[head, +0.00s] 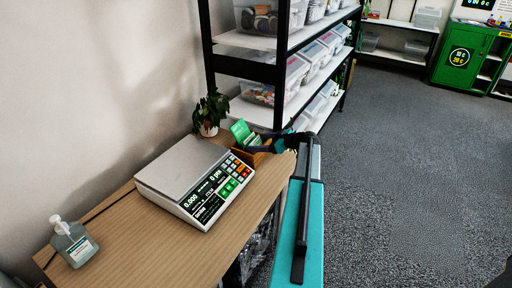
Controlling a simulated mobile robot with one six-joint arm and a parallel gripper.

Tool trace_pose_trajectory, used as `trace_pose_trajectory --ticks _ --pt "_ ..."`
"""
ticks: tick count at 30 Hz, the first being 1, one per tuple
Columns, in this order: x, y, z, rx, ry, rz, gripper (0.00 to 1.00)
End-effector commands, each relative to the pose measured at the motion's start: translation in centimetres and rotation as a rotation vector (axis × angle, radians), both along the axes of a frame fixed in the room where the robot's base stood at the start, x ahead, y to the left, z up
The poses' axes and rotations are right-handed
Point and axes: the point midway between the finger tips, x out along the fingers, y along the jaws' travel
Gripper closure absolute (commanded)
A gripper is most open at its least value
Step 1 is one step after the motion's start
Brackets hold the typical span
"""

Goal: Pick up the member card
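Green cards (241,132) stand upright in a small wooden box (250,157) at the far right corner of the wooden table. Which of them is the member card I cannot tell. My arm runs up along the right side of the table and bends left at its far end. My gripper (263,148) is dark and small in view, at the right side of the box and close to the cards. Its fingers are too small to show whether they are open or shut, or touching a card.
A scale (190,180) with a keypad sits left of the box. A potted plant (210,112) stands behind the box, and a sanitizer bottle (73,243) is at the near left. Shelves with clear bins (262,94) rise behind. Grey floor (400,180) is open at right.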

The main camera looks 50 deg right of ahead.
Motion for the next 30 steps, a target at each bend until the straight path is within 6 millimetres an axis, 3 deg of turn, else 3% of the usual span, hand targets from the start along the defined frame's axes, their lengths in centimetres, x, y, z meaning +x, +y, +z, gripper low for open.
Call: trace_pose_trajectory --ticks 17,30 --pt "0.0 -0.1 0.6 -0.001 0.0 -0.001 0.44" --pt "-0.1 0.0 5.3 -0.003 -0.002 0.0 0.44"
